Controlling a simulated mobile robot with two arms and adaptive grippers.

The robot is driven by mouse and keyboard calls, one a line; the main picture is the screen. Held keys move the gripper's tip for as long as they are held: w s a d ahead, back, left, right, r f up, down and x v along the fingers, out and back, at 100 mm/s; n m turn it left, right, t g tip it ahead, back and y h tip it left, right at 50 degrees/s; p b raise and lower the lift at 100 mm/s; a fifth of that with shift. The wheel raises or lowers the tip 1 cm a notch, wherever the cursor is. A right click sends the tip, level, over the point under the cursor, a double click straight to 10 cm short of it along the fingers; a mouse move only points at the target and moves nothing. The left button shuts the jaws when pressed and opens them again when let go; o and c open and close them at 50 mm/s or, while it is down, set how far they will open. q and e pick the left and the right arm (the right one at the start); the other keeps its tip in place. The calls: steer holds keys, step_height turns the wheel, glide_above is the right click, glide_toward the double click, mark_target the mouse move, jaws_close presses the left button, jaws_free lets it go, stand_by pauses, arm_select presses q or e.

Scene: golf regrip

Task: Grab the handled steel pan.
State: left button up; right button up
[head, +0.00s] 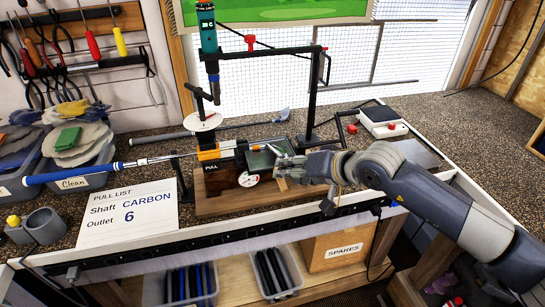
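I cannot clearly make out a handled steel pan. A small dark greenish flat-sided piece (261,161) is beside the fingertips of my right gripper (283,165), behind the round dial gauge; I cannot tell what it is or whether it is held. The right arm reaches in from the right over the bench. Its finger opening is too small and cluttered to read. A flat dark grey panel or tray (424,154) lies at the bench's right, partly hidden behind my arm; no handle shows on it. My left gripper is not in view.
A golf club with a blue grip (75,174) lies across the clamp fixture on a wooden base (225,207). A black upright frame (312,95) stands behind. A white scale-like box (382,120) sits back right. Bins of rags (78,180) and a pull-list card (128,213) are left.

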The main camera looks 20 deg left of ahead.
steer(key=shift+p+x, duration=0.75)
steer(key=shift+x, duration=1.15)
steer(key=shift+s+d+f, duration=0.1)
steer(key=shift+s+f, duration=0.05)
steer(key=shift+c, duration=0.2)
jaws_close()
